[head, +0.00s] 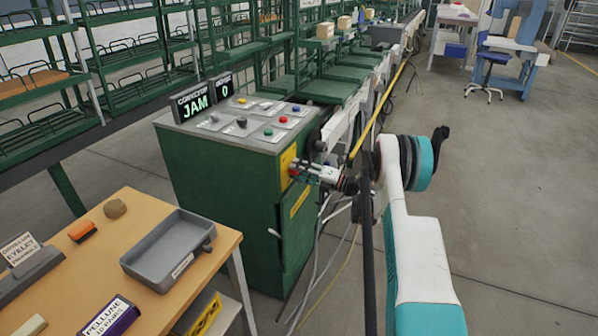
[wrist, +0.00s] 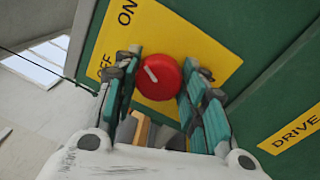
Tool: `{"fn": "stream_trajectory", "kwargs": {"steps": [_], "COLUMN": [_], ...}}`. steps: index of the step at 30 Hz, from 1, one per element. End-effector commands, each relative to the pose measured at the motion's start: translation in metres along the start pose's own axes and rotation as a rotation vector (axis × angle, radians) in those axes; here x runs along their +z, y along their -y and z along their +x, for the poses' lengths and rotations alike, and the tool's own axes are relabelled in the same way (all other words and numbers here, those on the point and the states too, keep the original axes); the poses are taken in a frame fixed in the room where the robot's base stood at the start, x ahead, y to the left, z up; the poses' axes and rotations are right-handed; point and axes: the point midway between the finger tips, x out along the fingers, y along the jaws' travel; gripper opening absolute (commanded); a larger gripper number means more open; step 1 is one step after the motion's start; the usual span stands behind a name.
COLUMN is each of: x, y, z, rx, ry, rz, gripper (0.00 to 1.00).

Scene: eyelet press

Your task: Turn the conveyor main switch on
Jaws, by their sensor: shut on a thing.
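The conveyor main switch is a red round knob (wrist: 160,79) with a white mark, on a yellow plate (wrist: 185,40) lettered ON and OFF. In the head view my gripper (head: 297,170) reaches the yellow plate (head: 287,163) on the side of the green cabinet (head: 225,190); the knob is mostly hidden there.
A display (head: 195,103) on the cabinet reads JAM, above a panel of coloured buttons. A wooden table (head: 150,215) with a grey tray (head: 168,250) stands at the front left. Cables hang below my gripper.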

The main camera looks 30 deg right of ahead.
Motion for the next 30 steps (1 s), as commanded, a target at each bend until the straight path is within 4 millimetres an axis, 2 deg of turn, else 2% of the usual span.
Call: {"fn": "stream_trajectory", "kwargs": {"steps": [12, 29, 30], "x": [-0.0001, 0.0, 0.0], "y": [0.0004, 0.0004, 0.0004], "z": [0.0003, 0.0003, 0.0003], "rx": [0.001, 0.002, 0.002], "ry": [0.017, 0.02, 0.02], "rz": [0.191, 0.22, 0.22], "gripper": [0.15, 0.15, 0.46]}}
